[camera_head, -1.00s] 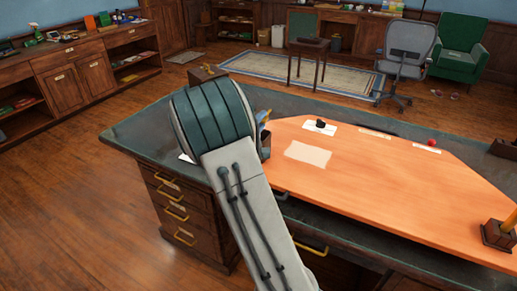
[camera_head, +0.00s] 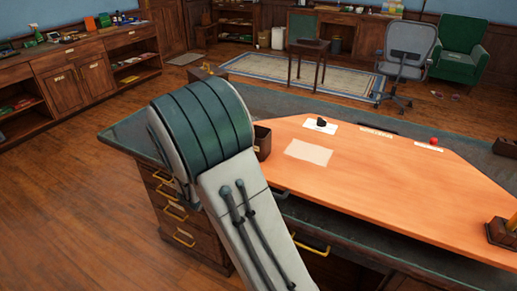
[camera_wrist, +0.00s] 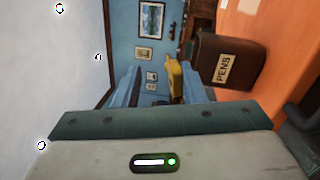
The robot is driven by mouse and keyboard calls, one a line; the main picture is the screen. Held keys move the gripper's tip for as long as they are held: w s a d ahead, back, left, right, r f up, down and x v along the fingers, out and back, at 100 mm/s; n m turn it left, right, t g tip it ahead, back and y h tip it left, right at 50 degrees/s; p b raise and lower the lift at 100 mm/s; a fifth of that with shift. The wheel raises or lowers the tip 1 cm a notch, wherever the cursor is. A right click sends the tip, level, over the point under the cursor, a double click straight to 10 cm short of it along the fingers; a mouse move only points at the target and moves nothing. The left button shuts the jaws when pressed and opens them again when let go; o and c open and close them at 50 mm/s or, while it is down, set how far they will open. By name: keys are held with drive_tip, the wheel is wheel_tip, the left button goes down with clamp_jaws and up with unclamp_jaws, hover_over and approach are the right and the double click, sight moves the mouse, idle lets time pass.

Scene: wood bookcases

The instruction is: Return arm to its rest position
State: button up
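My arm rises over the left end of the desk in the head view, and its upper link hides my gripper there. In the wrist view my gripper (camera_wrist: 152,85) shows as two blue fingers standing apart, with a gap between them. A yellow object (camera_wrist: 175,80) shows beside the right finger, on the open-top side of a dark box labelled PENS (camera_wrist: 222,68). I cannot tell whether it touches the finger or the box. The box also shows in the head view (camera_head: 263,142), just right of my arm.
The desk (camera_head: 380,190) has an orange top holding a paper sheet (camera_head: 308,152), a red ball (camera_head: 433,141) and a wooden block (camera_head: 500,231). A grey chair (camera_head: 409,48) and green armchair (camera_head: 461,50) stand behind. A cabinet (camera_head: 85,80) lines the left wall. Floor at left is clear.

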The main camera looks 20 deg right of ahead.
drive_tip(key=v, duration=0.2)
drive_tip(key=shift+s+a, duration=0.15)
drive_tip(key=shift+a, duration=0.1)
drive_tip(key=s+d+m+g+y+p, duration=0.1)
drive_tip(key=s+d+m+g+y, duration=0.2)
drive_tip(key=s+g, duration=0.45)
drive_tip(key=s+d+m+g+y+p, duration=0.15)
drive_tip(key=s+d+m+g, duration=0.25)
drive_tip(key=s, duration=0.6)
drive_tip(key=s+a+m+t+y, duration=0.1)
drive_tip(key=s+a+y, duration=0.2)
drive_tip(key=a+y, duration=0.2)
drive_tip(key=s+a+r+m+t+y+p, duration=0.1)
drive_tip(key=s+a+y, duration=0.3)
drive_tip(key=a+y, duration=0.2)
drive_tip(key=shift+s+a+r+t, duration=0.3)
drive_tip(key=shift+a+r+t, duration=0.05)
drive_tip(key=shift+a, duration=0.65)
